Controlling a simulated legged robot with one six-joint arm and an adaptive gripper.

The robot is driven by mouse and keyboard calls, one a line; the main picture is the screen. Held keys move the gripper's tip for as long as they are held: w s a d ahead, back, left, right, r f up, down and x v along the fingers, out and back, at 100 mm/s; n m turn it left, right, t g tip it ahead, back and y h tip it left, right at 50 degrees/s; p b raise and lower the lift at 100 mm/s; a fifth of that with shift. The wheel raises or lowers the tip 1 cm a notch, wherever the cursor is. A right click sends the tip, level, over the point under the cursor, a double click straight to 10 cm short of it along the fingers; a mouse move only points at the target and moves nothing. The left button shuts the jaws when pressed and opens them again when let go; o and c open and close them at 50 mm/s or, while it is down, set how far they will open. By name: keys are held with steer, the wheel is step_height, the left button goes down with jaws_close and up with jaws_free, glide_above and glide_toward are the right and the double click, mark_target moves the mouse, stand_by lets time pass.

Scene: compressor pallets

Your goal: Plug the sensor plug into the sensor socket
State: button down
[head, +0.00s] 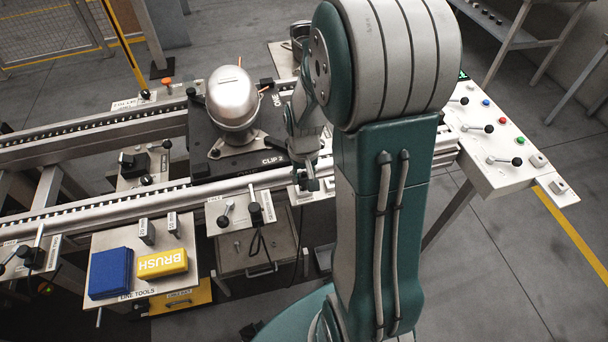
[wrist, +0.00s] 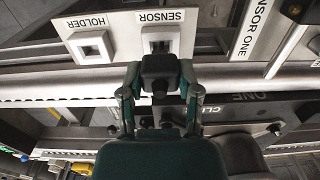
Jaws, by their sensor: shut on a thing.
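In the wrist view my gripper (wrist: 158,75) is shut on the black sensor plug (wrist: 159,66), one finger on each side of it. The sensor socket (wrist: 158,42) is a square opening in a white plate labelled SENSOR, just above the plug in the picture. The plug overlaps the lower edge of that plate, and I cannot tell its height over it. A similar square holder (wrist: 91,45) labelled HOLDER is to the left and looks empty. In the head view my gripper (head: 314,184) is low over the near rail, partly behind my arm, and the plug is not clear there.
A silver compressor (head: 232,95) stands on a black pallet (head: 190,140) between the conveyor rails. A control panel (head: 490,140) with knobs and buttons is at the right.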

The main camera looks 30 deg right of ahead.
mark_target(303, 173)
steer(key=shift+f, duration=1.15)
steer(key=shift+c, duration=1.1)
jaws_free()
step_height(303, 173, up, 12)
steer(key=shift+f, duration=0.1)
steer(key=shift+a, duration=0.1)
steer(key=s+a+r+n+t, duration=0.3)
steer(key=s+a+r+t, duration=0.2)
steer(key=s+a+r, duration=0.5)
step_height(303, 173, up, 3)
steer(key=s, duration=0.2)
steer(key=shift+s+a+f+t, duration=0.2)
steer(key=shift+s+a+t, duration=0.1)
steer(key=shift+s+a, duration=0.1)
